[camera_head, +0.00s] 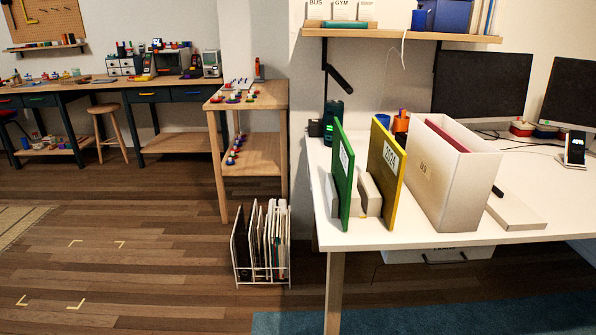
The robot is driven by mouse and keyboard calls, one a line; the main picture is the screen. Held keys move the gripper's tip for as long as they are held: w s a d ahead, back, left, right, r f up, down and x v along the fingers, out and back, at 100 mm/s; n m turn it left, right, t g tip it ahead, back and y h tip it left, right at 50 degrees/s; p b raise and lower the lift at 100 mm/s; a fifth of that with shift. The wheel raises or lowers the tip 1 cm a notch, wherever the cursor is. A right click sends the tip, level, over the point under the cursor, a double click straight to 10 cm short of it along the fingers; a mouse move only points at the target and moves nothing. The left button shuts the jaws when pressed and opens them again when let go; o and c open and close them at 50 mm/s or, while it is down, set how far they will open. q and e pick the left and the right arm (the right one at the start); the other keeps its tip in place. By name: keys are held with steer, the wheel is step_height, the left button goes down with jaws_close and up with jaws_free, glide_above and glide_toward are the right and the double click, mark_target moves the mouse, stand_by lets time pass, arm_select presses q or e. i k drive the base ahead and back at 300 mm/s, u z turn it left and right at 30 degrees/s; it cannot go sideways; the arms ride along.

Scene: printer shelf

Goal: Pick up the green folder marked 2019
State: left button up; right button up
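The green folder (342,190) stands upright near the left end of the white desk. A white label is on its face, but its text is too steeply angled to read. To its right stands a yellow folder (385,205) with a label that seems to read 2024. A light grey support (369,195) sits between the two folders, and part of it shows at the green folder's left side. Neither of my grippers is in view.
The white desk (440,236) also holds a white file box (455,185) right of the yellow folder, a flat white box (516,210) and monitors (481,85). A shelf (400,35) hangs above. A wire rack (262,280) stands on the floor. Floor at left is open.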

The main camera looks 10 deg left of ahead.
mark_target(343, 158)
steer(key=u, duration=0.4)
steer(key=i, duration=1.05)
steer(key=u, duration=0.25)
steer(key=k, duration=0.95)
steer(key=z, duration=1.25)
steer(key=i, duration=0.35)
